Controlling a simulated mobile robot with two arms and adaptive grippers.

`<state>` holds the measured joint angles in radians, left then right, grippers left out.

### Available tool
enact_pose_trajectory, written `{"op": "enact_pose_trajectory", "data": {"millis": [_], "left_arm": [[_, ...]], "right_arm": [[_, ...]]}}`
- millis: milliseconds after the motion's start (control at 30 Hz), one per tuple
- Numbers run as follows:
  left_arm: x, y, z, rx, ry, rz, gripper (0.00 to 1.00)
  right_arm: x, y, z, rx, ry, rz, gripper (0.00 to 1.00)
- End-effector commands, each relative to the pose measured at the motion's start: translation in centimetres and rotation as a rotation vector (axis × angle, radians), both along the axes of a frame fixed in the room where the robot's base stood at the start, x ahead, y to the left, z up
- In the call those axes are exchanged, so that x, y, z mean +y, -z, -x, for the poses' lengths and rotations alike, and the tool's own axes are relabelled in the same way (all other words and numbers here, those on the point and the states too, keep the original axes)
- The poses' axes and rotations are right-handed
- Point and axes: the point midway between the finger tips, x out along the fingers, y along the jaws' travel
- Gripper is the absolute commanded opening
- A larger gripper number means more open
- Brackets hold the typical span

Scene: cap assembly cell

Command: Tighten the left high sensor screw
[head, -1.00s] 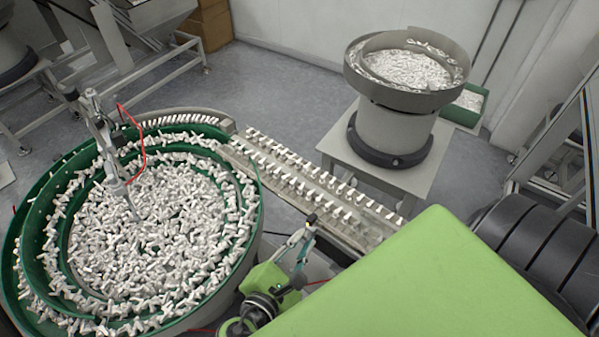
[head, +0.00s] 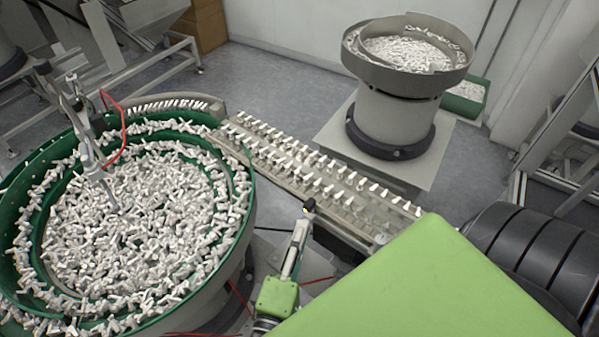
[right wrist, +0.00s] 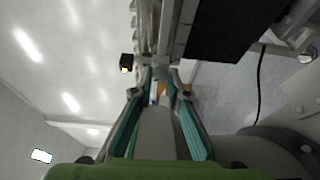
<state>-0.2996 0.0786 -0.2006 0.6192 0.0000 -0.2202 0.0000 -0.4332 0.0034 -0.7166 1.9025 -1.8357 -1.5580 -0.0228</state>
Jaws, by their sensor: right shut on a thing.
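My right gripper (head: 303,222) stands in front of the conveyor's near side in the head view, pointing up and slightly right. A small black sensor (head: 309,205) with a yellow spot shows at its tips. My left gripper is not in view.
A green-rimmed bowl feeder (head: 250,215) full of white parts stands at left. A conveyor (head: 330,172) with rows of white parts runs from it towards the right. A grey hopper (head: 395,115) stands behind. Red cables (head: 240,298) lie near my right gripper.

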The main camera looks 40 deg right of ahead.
Motion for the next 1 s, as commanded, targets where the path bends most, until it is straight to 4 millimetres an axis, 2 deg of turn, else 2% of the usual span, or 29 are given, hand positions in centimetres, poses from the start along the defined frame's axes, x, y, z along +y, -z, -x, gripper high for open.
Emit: {"op": "enact_pose_trajectory", "data": {"millis": [33, 500, 700, 1000], "left_arm": [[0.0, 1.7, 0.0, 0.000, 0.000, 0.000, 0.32], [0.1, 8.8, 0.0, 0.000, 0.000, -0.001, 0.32], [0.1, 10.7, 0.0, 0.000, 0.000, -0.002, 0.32], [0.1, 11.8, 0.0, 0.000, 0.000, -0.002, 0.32]], "right_arm": [[-0.2, 0.7, -0.1, -0.051, 0.004, -0.010, 0.00], [-0.2, 1.0, -0.1, -0.436, 0.005, -0.126, 0.00], [-0.2, 0.9, -0.2, -0.538, 0.005, -0.156, 0.00], [-0.2, 0.5, -0.2, -0.608, 0.004, -0.177, 0.00]]}}
